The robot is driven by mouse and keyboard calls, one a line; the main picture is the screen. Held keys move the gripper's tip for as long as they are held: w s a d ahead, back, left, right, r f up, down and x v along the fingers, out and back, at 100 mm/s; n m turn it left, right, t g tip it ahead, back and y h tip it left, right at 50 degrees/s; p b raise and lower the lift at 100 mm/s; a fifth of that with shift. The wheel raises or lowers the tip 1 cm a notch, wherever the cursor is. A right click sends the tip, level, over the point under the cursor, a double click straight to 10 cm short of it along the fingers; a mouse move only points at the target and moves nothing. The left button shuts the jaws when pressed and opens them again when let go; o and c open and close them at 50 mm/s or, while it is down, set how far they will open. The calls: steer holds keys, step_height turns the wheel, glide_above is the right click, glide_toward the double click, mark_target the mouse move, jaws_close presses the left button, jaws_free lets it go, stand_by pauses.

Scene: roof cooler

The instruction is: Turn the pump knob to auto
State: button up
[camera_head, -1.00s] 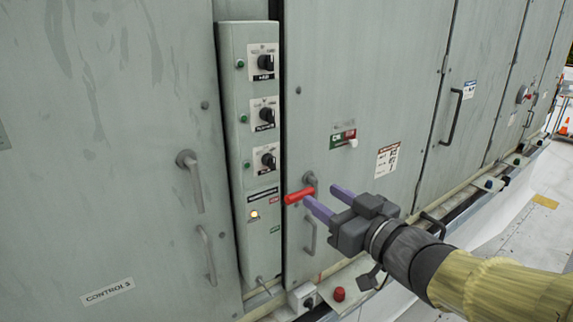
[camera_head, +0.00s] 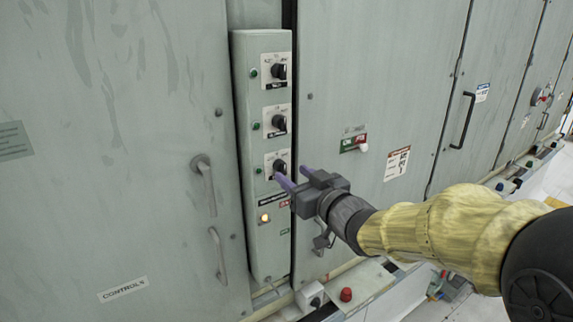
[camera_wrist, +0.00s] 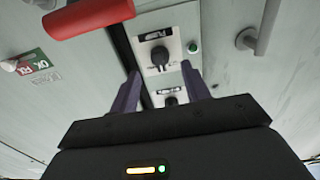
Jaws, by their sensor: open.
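The pump knob (camera_head: 280,167) is the lowest of three black knobs on the narrow grey control box. In the wrist view the pump knob (camera_wrist: 159,56) sits on a white plate with an upside-down label that seems to read PUMP. Its exact pointer setting is too small to read. My gripper (camera_head: 291,174) is open and empty close to this knob, its purple fingers reaching toward the box. In the wrist view my gripper (camera_wrist: 160,74) has one finger on each side below the knob in the picture; I cannot tell whether they touch anything.
Two other knobs, the middle (camera_head: 279,123) and top (camera_head: 279,71), sit above, with green lamps beside them. A lit yellow lamp (camera_head: 264,218) is below. A red handle (camera_wrist: 90,16) stands out close by in the wrist view. A door handle (camera_head: 205,182) is left of the box.

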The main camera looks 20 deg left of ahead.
mark_target(285, 169)
steer(key=p+x, duration=0.1)
steer(key=x, duration=0.3)
steer(key=c, duration=1)
